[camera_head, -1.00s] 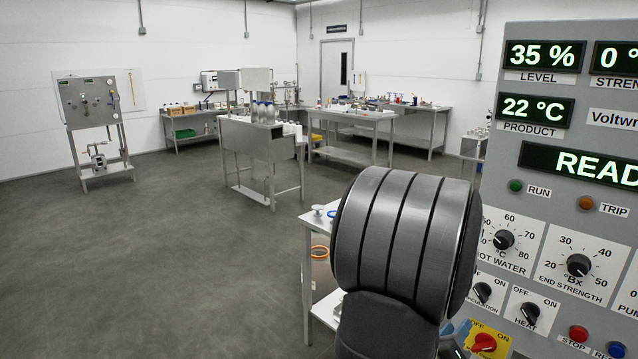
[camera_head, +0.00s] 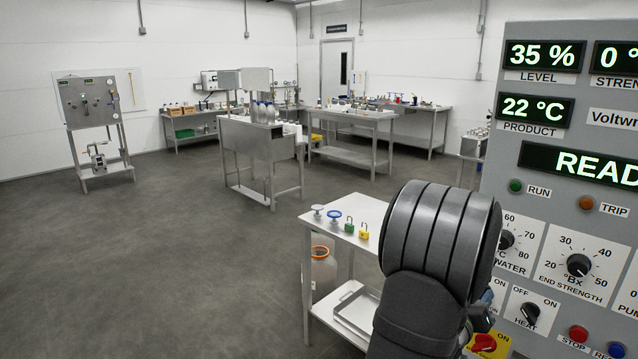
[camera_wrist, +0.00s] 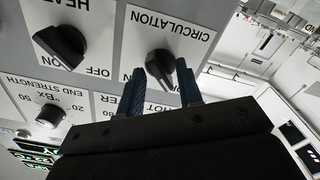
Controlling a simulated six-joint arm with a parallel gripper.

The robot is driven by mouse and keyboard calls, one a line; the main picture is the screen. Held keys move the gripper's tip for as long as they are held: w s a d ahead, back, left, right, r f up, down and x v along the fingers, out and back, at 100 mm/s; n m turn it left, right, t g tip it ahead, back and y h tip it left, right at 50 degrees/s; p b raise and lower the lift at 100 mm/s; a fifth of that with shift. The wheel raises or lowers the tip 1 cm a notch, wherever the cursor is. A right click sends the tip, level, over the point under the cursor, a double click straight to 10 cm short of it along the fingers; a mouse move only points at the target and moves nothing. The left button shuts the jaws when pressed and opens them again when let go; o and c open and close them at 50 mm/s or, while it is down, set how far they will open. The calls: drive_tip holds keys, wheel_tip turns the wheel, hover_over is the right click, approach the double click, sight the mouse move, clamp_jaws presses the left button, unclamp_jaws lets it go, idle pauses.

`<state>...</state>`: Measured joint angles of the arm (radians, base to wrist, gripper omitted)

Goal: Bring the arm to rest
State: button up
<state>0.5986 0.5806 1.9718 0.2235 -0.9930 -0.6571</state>
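My gripper (camera_wrist: 160,82) is in the wrist view with its two blue fingers spread apart. They point at the black CIRCULATION knob (camera_wrist: 159,66), which shows between and just beyond the fingertips. I cannot tell whether they touch it. In the head view my wrist covers that knob, and only a bit of blue finger shows beside the panel. The grey control panel (camera_head: 565,220) reads level 35 % and product 22 °C. The HEAT knob (camera_wrist: 60,47) is beside the CIRCULATION knob in the wrist view.
The END STRENGTH knob (camera_head: 579,265), red stop button (camera_head: 578,334) and red-yellow switch (camera_head: 485,343) are close by. A steel side table (camera_head: 322,222) holds a blue valve wheel (camera_head: 334,215) and green and yellow padlocks. Floor at left is clear.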

drive_tip(key=m, duration=0.5)
drive_tip(key=shift+m, duration=0.4)
drive_tip(key=o, duration=1.4)
drive_tip(key=shift+a+f, duration=0.1)
drive_tip(key=shift+f, duration=0.1)
drive_tip(key=shift+o, duration=0.4)
drive_tip(key=s+a+f, duration=0.4)
drive_tip(key=s+f, duration=0.3)
drive_tip(key=f, duration=0.3)
drive_tip(key=shift+s+f, duration=0.15)
drive_tip(key=shift+s, duration=0.05)
drive_tip(key=s+a+f, duration=0.4)
drive_tip(key=s+a, duration=0.1)
drive_tip(key=s, duration=0.2)
drive_tip(key=x, duration=0.9)
drive_tip(key=shift+d+f, duration=0.2)
drive_tip(key=shift+d, duration=0.05)
